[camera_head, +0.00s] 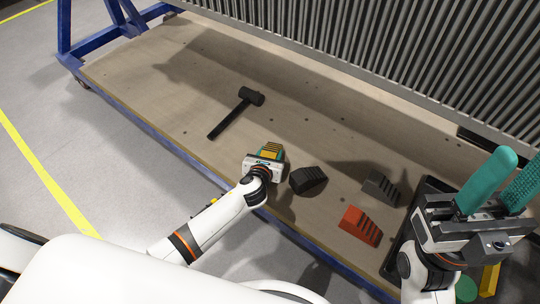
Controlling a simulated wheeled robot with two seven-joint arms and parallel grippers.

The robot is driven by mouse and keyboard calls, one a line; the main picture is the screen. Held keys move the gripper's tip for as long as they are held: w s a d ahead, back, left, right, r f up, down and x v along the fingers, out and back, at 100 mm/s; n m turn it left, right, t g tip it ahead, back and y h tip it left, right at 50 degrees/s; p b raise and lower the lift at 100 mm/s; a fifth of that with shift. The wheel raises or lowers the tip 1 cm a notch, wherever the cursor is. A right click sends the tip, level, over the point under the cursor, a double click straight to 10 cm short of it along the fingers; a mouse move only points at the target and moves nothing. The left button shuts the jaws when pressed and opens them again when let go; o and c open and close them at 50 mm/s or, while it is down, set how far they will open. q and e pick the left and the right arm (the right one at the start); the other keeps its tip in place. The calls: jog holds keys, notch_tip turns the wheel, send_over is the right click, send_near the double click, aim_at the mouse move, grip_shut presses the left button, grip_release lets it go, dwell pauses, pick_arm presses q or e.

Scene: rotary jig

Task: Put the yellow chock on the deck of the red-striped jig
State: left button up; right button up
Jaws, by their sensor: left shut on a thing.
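My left gripper (268,156) is shut on the yellow chock (270,148), a stepped block mostly covered by the gripper. Both are over the near part of a wooden deck (200,85) in a blue frame. I cannot tell whether the chock touches the boards. No red stripes show on this frame, so I cannot tell whether it is the red-striped jig. My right gripper (503,190), with teal fingers spread apart, is open and empty at the right.
A black chock (308,180), a grey chock (382,187) and an orange-red chock (360,226) lie right of my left gripper. A black mallet (237,110) lies farther left. A grey ribbed panel (380,55) rises along the back. The deck's left part is clear.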

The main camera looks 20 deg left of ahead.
pick_arm(q)
jog(key=o, duration=1.2)
jog(key=shift+f, duration=0.1)
jog(key=shift+c, duration=0.2)
